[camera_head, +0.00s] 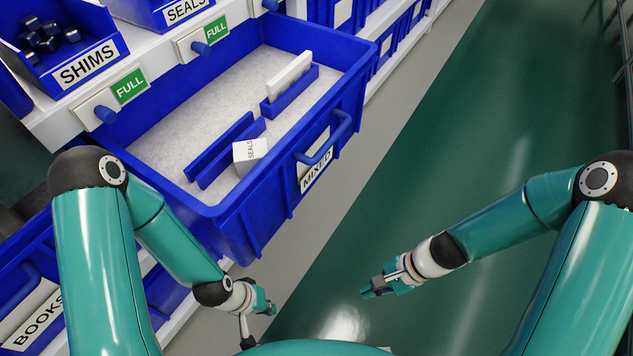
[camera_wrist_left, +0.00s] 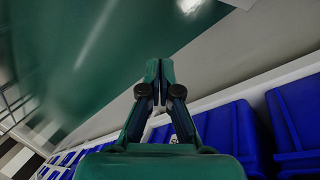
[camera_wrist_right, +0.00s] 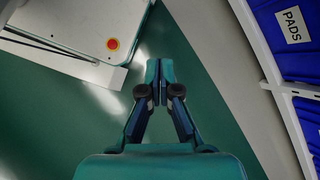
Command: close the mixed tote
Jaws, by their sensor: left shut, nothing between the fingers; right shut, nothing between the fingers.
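The mixed tote (camera_head: 233,222) is a large blue drawer-like bin, pulled out from the shelf row in the head view. Its front bears a blue handle (camera_head: 331,140) and a label reading MIXED, partly covered by the handle. My left gripper (camera_head: 270,308) is shut and empty, below and in front of the tote. My right gripper (camera_head: 364,293) is shut and empty over the green floor, apart from the tote. The wrist views show both pairs of fingertips together.
A SHIMS bin (camera_head: 88,64) with dark pieces and a SEALS bin (camera_head: 178,14) stand on the shelf above. FULL tags with blue knobs (camera_head: 105,114) line the shelf edge. A BOOKS bin (camera_head: 35,318) is at lower left. Green floor (camera_head: 450,130) is clear at right.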

